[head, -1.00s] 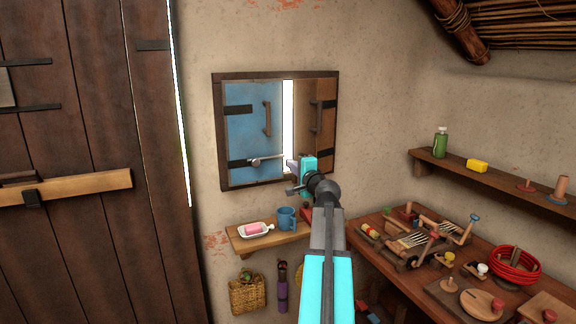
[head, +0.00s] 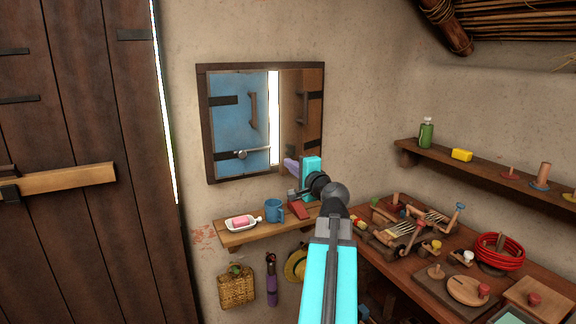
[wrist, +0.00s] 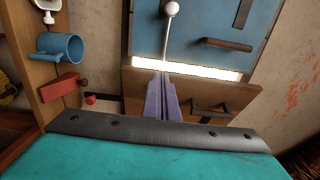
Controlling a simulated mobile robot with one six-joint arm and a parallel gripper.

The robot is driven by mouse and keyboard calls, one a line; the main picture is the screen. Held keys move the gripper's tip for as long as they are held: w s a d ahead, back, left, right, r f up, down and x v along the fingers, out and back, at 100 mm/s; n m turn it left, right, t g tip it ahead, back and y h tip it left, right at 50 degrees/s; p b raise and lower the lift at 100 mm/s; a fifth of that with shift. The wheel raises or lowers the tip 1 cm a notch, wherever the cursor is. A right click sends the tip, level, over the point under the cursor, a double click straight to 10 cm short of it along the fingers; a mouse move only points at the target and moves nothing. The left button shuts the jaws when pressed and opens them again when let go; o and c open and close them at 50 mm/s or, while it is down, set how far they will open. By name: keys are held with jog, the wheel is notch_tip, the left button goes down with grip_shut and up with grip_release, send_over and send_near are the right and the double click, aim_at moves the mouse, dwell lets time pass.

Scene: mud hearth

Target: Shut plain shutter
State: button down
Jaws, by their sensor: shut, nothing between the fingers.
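The plain brown wooden shutter (head: 302,112) is the right leaf of the wall window and also shows in the wrist view (wrist: 225,100). It stands ajar, with a bright strip between it and the blue shutter (head: 236,110). A handle (head: 304,108) is on its face. My gripper (head: 291,165) is at the lower part of the plain shutter in the head view. In the wrist view its purple fingers (wrist: 160,98) are together and empty, with the tips over the shutter near its free edge. I cannot tell whether they touch it.
A metal latch bar with a knob (head: 242,154) crosses the lower blue shutter. Below the window, a small shelf (head: 236,240) holds a soap dish, a blue mug (head: 274,210) and a red block (head: 299,210). A crowded workbench (head: 420,283) stands at the right.

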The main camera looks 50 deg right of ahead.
dwell(0.5)
jog(key=s+d+f+m+t+y+p, duration=0.1)
jog(key=s+d+f+m+y+p, duration=0.2)
jog(key=m, duration=1.1)
jog(key=s+d+y+p, duration=0.2)
jog(key=s+p, duration=0.2)
jog(key=p, duration=0.1)
jog(key=shift+s+d+t, duration=0.25)
jog(key=shift+t, duration=0.15)
jog(key=shift+f, duration=0.1)
jog(key=p, duration=0.5)
send_near(282, 160)
jog(key=w, duration=0.2)
jog(key=w+d, duration=0.1)
jog(key=w, duration=0.2)
jog(key=shift+d, duration=0.1)
jog(key=shift+w+d+f, duration=0.1)
jog(key=shift+w, duration=0.5)
